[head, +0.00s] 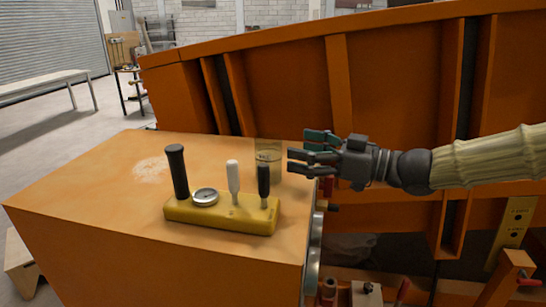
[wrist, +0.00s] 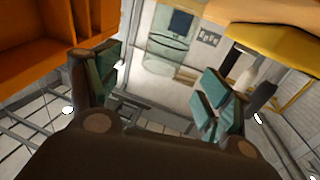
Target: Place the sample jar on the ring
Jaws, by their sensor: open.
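The sample jar appears to be the clear glass vessel (head: 267,166) standing upright on the orange cabinet top, behind the yellow control block. It also shows in the wrist view as a clear glass shape (wrist: 168,50) beyond and between my fingers. My gripper (head: 306,156) is open, with teal pads, just right of the jar in the head view. In the wrist view, my gripper (wrist: 160,85) has nothing between its fingers. Whether a finger touches the glass cannot be told. I cannot make out a ring for certain.
The yellow control block (head: 222,214) carries upright black and white levers and a round gauge (head: 206,196), close to the jar. A pale sandy patch (head: 153,168) marks the cabinet top (head: 95,195), whose left part is clear. The orange sandbed wall (head: 385,80) rises behind.

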